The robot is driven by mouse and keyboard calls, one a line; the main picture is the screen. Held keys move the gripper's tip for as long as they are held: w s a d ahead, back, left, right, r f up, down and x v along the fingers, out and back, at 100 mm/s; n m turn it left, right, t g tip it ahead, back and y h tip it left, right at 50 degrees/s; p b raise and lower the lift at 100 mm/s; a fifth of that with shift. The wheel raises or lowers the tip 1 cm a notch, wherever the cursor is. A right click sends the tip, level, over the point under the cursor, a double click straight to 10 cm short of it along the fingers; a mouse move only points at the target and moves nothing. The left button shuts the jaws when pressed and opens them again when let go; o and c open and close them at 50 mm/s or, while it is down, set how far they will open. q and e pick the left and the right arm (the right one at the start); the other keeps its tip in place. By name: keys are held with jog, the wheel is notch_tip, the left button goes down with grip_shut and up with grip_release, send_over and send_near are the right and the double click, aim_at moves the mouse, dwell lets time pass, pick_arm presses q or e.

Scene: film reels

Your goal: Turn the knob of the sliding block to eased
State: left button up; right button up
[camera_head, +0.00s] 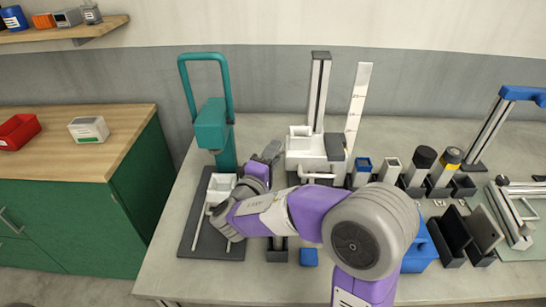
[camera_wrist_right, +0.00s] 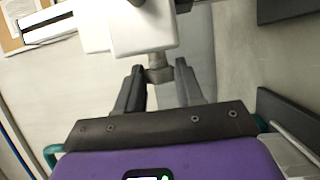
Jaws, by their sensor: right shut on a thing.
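The sliding block (camera_head: 306,150) is a white carriage on an upright grey rail (camera_head: 318,90) at the back middle of the table. My right gripper (camera_head: 274,152) is at the left side of the block. In the right wrist view, the white block (camera_wrist_right: 145,30) is just ahead of the fingers. A small grey knob (camera_wrist_right: 158,73) sticks out from it between the two dark fingertips, and the gripper (camera_wrist_right: 160,78) is shut on it. In the head view the knob is hidden by the gripper. I cannot read the knob's setting. My left gripper is out of view.
A teal press-like stand (camera_head: 212,125) with a dark base is close on the left of my arm. An upright white scale (camera_head: 357,105) stands right of the rail. Several small holders and cylinders (camera_head: 424,160) crowd the table's right. A wood-topped green cabinet (camera_head: 70,215) stands left.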

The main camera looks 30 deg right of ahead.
jog(key=shift+f+t+h, duration=0.15)
jog(key=shift+t+h, duration=0.15)
jog(key=shift+h, duration=0.1)
jog(key=shift+m, duration=0.3)
jog(key=o, duration=1)
jog(key=shift+o, duration=0.2)
